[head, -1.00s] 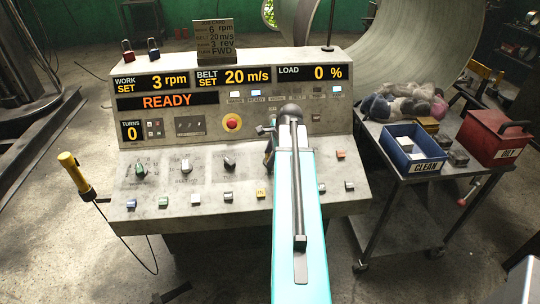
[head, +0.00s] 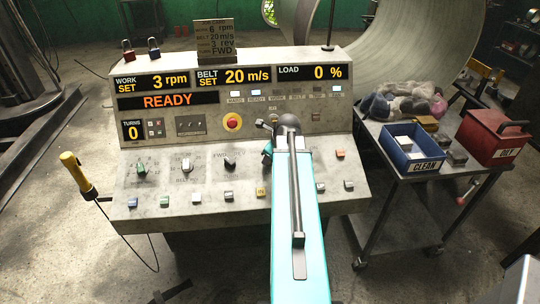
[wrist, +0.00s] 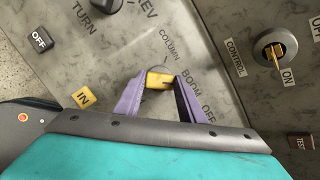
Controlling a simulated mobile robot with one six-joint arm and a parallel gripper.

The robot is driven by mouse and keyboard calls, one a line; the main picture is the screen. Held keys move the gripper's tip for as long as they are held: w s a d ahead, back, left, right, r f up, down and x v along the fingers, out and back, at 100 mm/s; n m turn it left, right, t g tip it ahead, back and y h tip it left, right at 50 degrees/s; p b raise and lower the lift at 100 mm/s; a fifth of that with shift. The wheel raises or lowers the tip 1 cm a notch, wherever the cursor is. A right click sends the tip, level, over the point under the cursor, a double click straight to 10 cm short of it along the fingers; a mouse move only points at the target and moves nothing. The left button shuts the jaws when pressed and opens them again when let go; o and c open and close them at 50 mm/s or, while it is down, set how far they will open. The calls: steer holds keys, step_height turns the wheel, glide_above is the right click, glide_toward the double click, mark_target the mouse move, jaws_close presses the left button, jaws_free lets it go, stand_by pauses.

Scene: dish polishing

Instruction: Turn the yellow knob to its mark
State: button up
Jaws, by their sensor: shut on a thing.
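The yellow knob (wrist: 160,78) is on the sloping grey panel, in the middle of the wrist view. My gripper (wrist: 159,84) has its two purple fingers on either side of the knob and is shut on it. The words COLUMN, BOOM and OFF are printed around the knob. COLUMN is above it, and BOOM and OFF are to its right. The knob's pointer line and the mark are not clear to me. In the head view, my arm hides the knob and fingertips.
A yellow IN button (wrist: 83,97) lies left of the fingers. A CONTROL key switch (wrist: 275,52) with a yellow key is at upper right. In the head view, a red stop button (head: 232,122) is above. A cart (head: 432,176) with a blue bin stands at right.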

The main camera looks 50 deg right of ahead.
stand_by(0.4)
steer(key=o, duration=1)
steer(key=shift+o, duration=0.2)
steer(key=shift+s, duration=0.1)
steer(key=b+v, duration=0.2)
steer(key=v, duration=1.1)
steer(key=shift+s+r+b, duration=0.15)
steer(key=shift+r+b, duration=0.15)
steer(key=shift+b, duration=0.1)
steer(key=shift+a, duration=0.1)
